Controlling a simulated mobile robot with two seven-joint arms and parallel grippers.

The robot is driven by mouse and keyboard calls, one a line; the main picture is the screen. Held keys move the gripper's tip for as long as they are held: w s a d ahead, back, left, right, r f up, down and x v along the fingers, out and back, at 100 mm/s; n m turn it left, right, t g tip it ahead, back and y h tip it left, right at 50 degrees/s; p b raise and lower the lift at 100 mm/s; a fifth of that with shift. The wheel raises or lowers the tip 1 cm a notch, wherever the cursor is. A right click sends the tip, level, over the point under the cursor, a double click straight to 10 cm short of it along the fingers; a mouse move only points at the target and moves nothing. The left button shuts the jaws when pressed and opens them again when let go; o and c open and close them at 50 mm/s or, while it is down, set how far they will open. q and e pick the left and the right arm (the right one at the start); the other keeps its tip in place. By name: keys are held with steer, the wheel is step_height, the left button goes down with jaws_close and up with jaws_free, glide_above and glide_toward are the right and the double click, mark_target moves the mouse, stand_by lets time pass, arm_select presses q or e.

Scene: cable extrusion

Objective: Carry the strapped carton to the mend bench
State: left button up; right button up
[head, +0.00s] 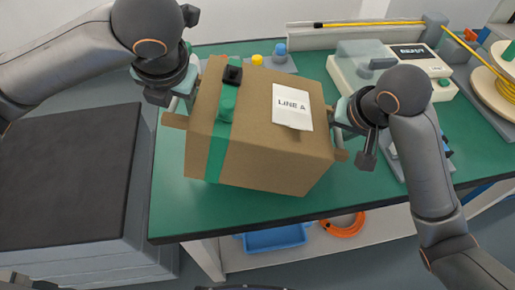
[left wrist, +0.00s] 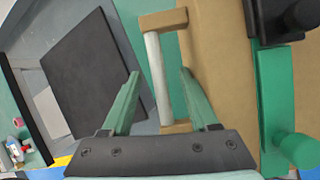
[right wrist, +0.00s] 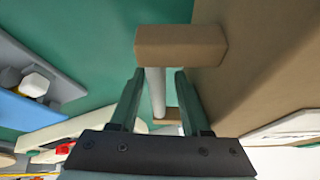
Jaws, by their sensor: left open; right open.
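The strapped carton (head: 255,160) sits on a green-topped bench (head: 190,215) in the head view. It has a green strap (head: 218,140), a black buckle (head: 233,74) and a white "LINE A" label (head: 292,106). Each side has a handle with brown end blocks and a pale bar. My left gripper (head: 185,103) is at the left handle, open; the left bar (left wrist: 159,80) shows between its fingers. My right gripper (head: 342,115) is at the right handle, open; the right bar (right wrist: 157,92) shows between its fingers. I cannot tell which surface is the mend bench.
A grey block with a black top (head: 70,165) stands left of the bench. A cream machine (head: 390,70), a cable spool (head: 497,82) and a yellow cable (head: 375,23) are behind and right. A blue tray (head: 275,238) and orange cable coil (head: 343,226) lie below the bench.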

arm_select(q)
steer(key=shift+d, duration=0.25)
arm_select(e)
steer(key=shift+o, duration=0.4)
steer(key=v, duration=1.1)
steer(key=shift+a, duration=0.2)
steer(key=shift+s+r, duration=0.1)
arm_select(q)
steer(key=a+p, duration=0.1)
steer(key=a, duration=0.5)
steer(key=shift+w+a+p, duration=0.15)
steer(key=shift+p, duration=0.25)
arm_select(e)
steer(key=shift+d+r, duration=0.15)
steer(key=shift+r, duration=0.55)
steer(key=shift+d, duration=0.15)
arm_select(q)
steer(key=shift+r+p, duration=0.45)
steer(key=shift+r, duration=0.05)
arm_select(e)
steer(key=shift+s+d, duration=0.15)
steer(key=shift+d, duration=2.75)
